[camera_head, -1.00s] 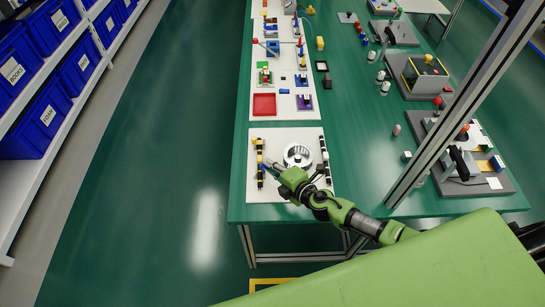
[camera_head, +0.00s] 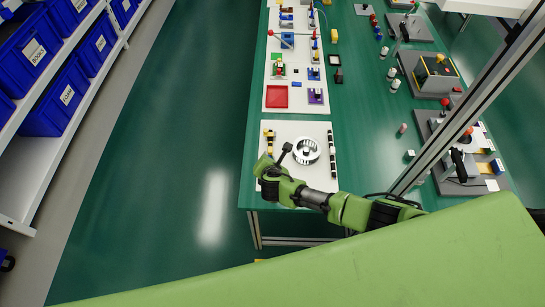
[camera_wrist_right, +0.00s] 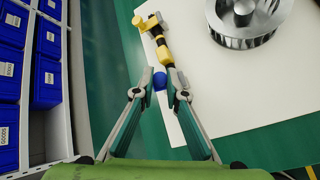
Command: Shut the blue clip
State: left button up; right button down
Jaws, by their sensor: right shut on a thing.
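The blue clip (camera_wrist_right: 160,80) sits at the near end of a short row on the left edge of a white board (camera_wrist_right: 225,100). My right gripper (camera_wrist_right: 162,84) is shut on it, one finger on each side. The clip's lower part is hidden between the fingers. Beyond it in the row are yellow and black pieces (camera_wrist_right: 165,56) and a larger yellow clip (camera_wrist_right: 150,24). My left gripper is not in view.
A silver wheel (camera_head: 306,151) stands on the board right of the row. It also shows in the wrist view (camera_wrist_right: 248,20). A row of black and white pieces (camera_head: 332,155) lines the right edge. A red tray (camera_head: 277,97) lies beyond. A metal post (camera_head: 470,105) rises right.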

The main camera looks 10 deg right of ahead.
jog(key=shift+w+a+f+n+h+b, duration=0.2)
jog(key=shift+a+n+h+b, duration=0.1)
jog(key=shift+h, duration=0.2)
jog(key=shift+w+a+f+n+h+b, duration=0.15)
jog(key=shift+a+n+h+b, duration=0.15)
jog(key=shift+h, duration=0.2)
jog(key=shift+a+f+n+g+h+b, duration=0.3)
jog(key=shift+n+h+b, duration=0.2)
jog(key=shift+h+b, duration=0.25)
jog(key=shift+f+n+h+b, duration=0.1)
jog(key=shift+n+h+b, duration=0.25)
jog(key=shift+b, duration=0.1)
jog(key=c, duration=2)
grip_release()
jog(key=shift+a, duration=0.1)
jog(key=v, duration=1.1)
jog(key=shift+s+a+r, duration=0.15)
jog(key=shift+s+r, duration=0.05)
jog(key=shift+r, duration=0.2)
